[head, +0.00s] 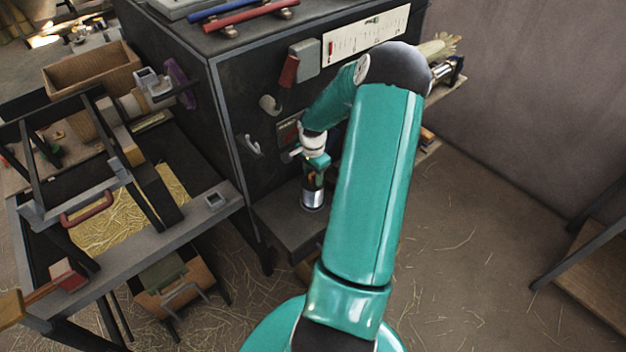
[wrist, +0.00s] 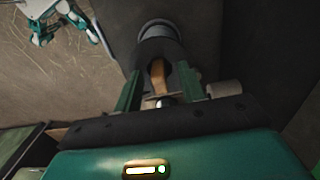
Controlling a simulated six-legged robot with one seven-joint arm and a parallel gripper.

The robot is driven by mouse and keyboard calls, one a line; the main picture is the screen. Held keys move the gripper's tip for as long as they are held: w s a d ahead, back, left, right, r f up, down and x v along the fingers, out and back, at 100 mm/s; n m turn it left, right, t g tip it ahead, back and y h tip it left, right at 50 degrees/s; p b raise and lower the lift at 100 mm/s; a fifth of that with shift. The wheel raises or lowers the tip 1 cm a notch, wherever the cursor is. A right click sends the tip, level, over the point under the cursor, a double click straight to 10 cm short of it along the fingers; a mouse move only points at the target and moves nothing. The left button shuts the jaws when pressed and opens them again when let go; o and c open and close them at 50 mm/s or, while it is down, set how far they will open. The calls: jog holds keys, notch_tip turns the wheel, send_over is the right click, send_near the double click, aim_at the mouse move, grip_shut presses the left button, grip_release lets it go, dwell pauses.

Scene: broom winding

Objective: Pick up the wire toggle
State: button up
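My gripper (wrist: 158,82) shows in the wrist view as two green fingers standing apart. A small tan piece (wrist: 158,72) lies between them, with gaps on both sides. I cannot tell for certain whether it is the wire toggle. Behind it is a dark cylinder with a grey ring (wrist: 156,28). In the head view my gripper (head: 314,168) points down just above a short cylinder with a silver band (head: 313,199), which stands on a low dark ledge (head: 288,222). The fingertips are small there and partly hidden by my wrist.
A large dark cabinet (head: 240,120) stands right behind the ledge, with hooks on its face. A workbench (head: 150,245) with a frame, straw and a wooden box (head: 92,72) is at the left. The floor at the right (head: 470,260) is mostly clear, with scattered straw.

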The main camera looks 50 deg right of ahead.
aim_at(313, 173)
jog(key=c, duration=0.9)
jog(key=shift+o, duration=0.2)
jog(key=shift+r, duration=0.1)
jog(key=shift+r, duration=0.5)
notch_tip(313, 173, up, 2)
jog(key=shift+r, duration=0.15)
jog(key=s+a+r, duration=0.9)
jog(key=s+a, duration=0.1)
jog(key=shift+r, duration=0.25)
